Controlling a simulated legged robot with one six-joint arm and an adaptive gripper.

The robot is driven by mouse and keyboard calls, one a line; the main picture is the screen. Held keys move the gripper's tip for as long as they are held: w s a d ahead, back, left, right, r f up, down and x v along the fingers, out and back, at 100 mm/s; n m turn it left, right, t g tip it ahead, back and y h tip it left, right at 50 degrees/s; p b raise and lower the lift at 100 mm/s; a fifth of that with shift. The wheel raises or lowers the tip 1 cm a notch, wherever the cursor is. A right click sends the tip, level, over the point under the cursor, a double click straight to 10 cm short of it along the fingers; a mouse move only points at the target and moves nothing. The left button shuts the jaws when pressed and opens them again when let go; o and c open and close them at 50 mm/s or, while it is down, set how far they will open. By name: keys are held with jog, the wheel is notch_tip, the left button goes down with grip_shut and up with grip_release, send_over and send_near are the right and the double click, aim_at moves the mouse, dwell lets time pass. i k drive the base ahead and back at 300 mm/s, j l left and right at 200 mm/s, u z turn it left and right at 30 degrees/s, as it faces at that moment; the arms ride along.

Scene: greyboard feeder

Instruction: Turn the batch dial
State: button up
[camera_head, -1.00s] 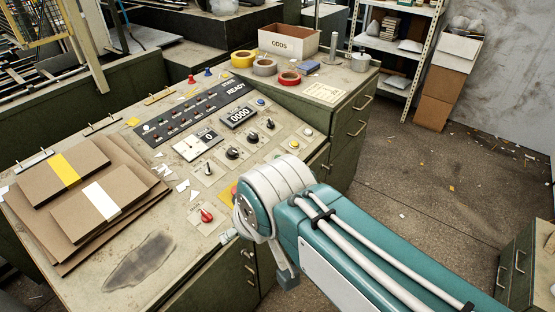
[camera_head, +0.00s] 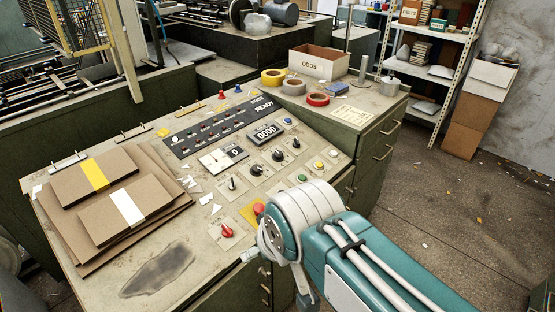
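A sloped control panel (camera_head: 205,205) on a green cabinet carries several black knobs, such as one at the front (camera_head: 231,184), a larger one in the middle (camera_head: 257,169) and another behind it (camera_head: 278,155). I cannot read which one is the batch dial. A counter (camera_head: 265,133) reads 0000, and a white meter (camera_head: 215,160) sits beside a small display (camera_head: 235,152) showing 0. My teal and white arm covers the panel's right front corner. My gripper does not show clearly; it is outside the view or hidden by the arm.
A red knob (camera_head: 227,231) and a red button (camera_head: 258,209) are near my arm. Cardboard stacks (camera_head: 105,190) cover the panel's left. Tape rolls (camera_head: 273,77) and an ODDS box (camera_head: 318,63) stand on the back cabinet. The floor at right is mostly clear.

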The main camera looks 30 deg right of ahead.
aim_at(279, 156)
jog(key=i+l+u, duration=0.15)
jog(key=l, duration=0.45)
jog(key=i+l+u, duration=0.15)
jog(key=l, duration=0.45)
jog(key=i+l+u, duration=0.15)
jog(key=l, duration=0.45)
jog(key=l+u, duration=0.15)
jog(key=l, duration=0.5)
